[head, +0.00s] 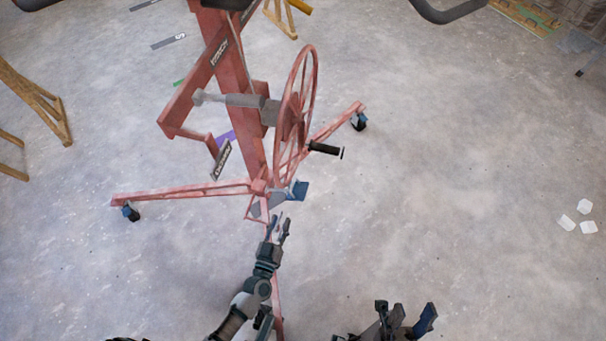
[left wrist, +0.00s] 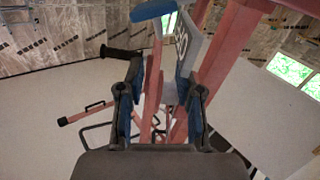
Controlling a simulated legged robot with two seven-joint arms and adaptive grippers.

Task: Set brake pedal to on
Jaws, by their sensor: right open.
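The brake pedal appears to be the blue pad (head: 299,190) on a short grey lever at the foot of the red panel lift (head: 262,187). A blue pad (left wrist: 153,10), likely the same pedal, shows at the top of the left wrist view, beyond the fingertips. My left gripper (head: 282,228) is just below and left of the pedal in the head view, apart from it. Its fingers (left wrist: 165,85) are spread, with a red bar and a pale lettered plate (left wrist: 190,45) seen behind them. My right gripper (head: 407,316) is open and empty at the bottom, away from the lift.
The lift has a large red wheel (head: 297,105) with a black handle (head: 325,149) above the pedal. Its red legs end in casters (head: 131,213). Wooden sawhorses (head: 35,103) stand at left. White blocks (head: 577,217) lie at far right. The floor at right is mostly clear.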

